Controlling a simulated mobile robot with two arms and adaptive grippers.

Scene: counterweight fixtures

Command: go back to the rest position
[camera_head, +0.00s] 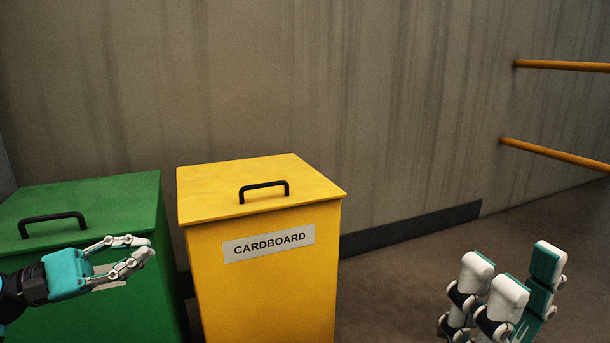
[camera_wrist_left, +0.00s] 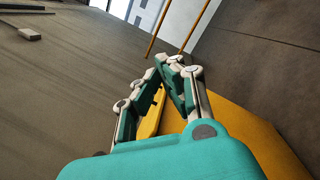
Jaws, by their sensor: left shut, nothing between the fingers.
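My left gripper (camera_head: 146,248) comes in from the left in the head view, in front of the green bin. Its fingers are drawn together with nothing between them. In the left wrist view the fingertips (camera_wrist_left: 176,66) meet, and a yellow surface shows behind them. My right gripper (camera_head: 515,277) is at the lower right of the head view. Its fingers point up with their tips apart, and it looks empty.
A green bin (camera_head: 105,197) stands at the left. A yellow bin (camera_head: 270,290) labelled CARDBOARD stands beside it, its lid closed. A grey wall (camera_head: 300,80) is behind. Orange rails (camera_head: 560,65) run at the upper right. The floor (camera_head: 390,285) right of the yellow bin is clear.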

